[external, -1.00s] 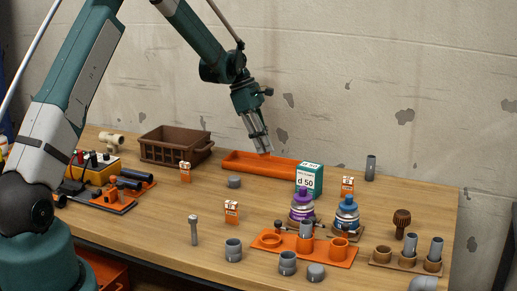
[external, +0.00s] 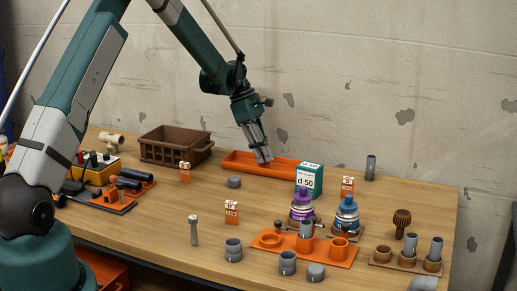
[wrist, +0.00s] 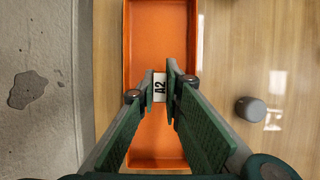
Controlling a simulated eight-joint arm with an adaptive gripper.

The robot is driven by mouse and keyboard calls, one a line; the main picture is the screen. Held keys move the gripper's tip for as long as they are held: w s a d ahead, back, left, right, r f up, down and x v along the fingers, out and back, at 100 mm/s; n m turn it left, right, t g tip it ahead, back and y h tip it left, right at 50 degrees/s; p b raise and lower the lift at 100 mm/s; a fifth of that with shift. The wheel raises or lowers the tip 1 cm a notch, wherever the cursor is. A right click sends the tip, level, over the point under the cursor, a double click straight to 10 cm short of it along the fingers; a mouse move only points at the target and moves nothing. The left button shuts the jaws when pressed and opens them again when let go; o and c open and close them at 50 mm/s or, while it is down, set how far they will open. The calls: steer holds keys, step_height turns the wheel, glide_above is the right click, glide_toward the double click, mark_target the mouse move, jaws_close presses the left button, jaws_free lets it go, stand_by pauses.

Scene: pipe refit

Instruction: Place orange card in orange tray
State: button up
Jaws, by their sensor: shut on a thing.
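The orange tray (external: 290,168) is long and shallow and lies at the back of the table; it also fills the middle of the wrist view (wrist: 160,35). My gripper (external: 264,160) points down over the tray with its fingertips at about rim height. In the wrist view, my gripper (wrist: 160,80) is shut on a card (wrist: 159,88), whose white part marked "A2" shows between the fingers. The held card is hidden in the external view, and I cannot tell whether it touches the tray floor. Other orange-and-white cards stand at left (external: 186,172), centre (external: 231,212) and right (external: 347,186).
A brown crate (external: 176,150) stands left of the tray. A green-and-white box (external: 309,180) stands by the tray's right end. A grey cap (external: 233,182) sits in front of the tray. Purple (external: 302,207) and blue (external: 346,215) containers and pipe fittings crowd the right front.

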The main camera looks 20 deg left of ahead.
steer(key=shift+f, duration=0.15)
steer(key=o, duration=0.7)
steer(key=p+v, duration=0.1)
steer(key=v, duration=1.1)
steer(key=shift+r, duration=0.3)
